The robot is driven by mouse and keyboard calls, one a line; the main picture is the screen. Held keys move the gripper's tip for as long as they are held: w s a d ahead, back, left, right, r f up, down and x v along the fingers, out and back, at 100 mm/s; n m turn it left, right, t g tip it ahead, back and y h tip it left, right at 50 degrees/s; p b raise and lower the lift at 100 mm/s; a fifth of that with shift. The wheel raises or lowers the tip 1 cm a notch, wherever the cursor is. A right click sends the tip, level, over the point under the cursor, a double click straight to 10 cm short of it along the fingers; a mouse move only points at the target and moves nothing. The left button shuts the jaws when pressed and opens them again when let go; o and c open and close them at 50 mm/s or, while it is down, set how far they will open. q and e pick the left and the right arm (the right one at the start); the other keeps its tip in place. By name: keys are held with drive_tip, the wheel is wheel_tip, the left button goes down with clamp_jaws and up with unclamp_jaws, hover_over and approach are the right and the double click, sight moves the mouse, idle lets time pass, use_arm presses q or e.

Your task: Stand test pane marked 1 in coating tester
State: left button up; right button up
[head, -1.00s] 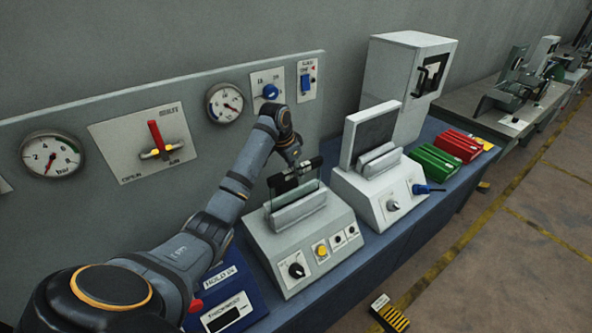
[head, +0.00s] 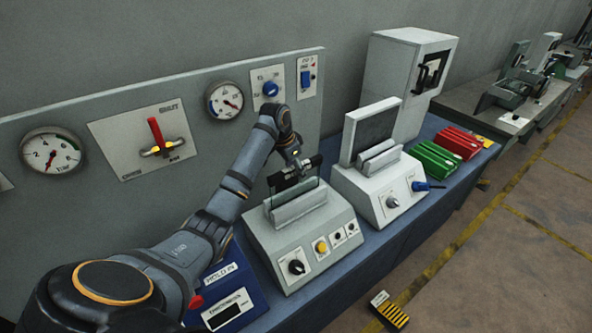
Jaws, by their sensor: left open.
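The coating tester looks to be the grey sloped box (head: 282,247) with a slot between two pads, a black knob and a yellow button. A dark, see-through glass pane (head: 313,190) stands upright in its slot; no mark 1 is readable on it. My left gripper (head: 301,172) is at the pane's top edge, behind and above the box. Its jaws are open, and I cannot tell whether they touch the pane. My right gripper is not in view.
A white device (head: 375,198) holding a dark panel stands to the right. Beyond it are a white cabinet (head: 408,85), a green block (head: 436,160) and a red block (head: 461,144). A blue box (head: 232,290) sits under my left arm. A gauge panel (head: 205,160) stands behind.

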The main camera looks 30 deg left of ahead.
use_arm(q)
drive_tip(key=v, duration=0.7)
drive_tip(key=shift+s+a+r, duration=0.1)
drive_tip(key=shift+s+r, duration=0.05)
drive_tip(key=shift+r, duration=0.1)
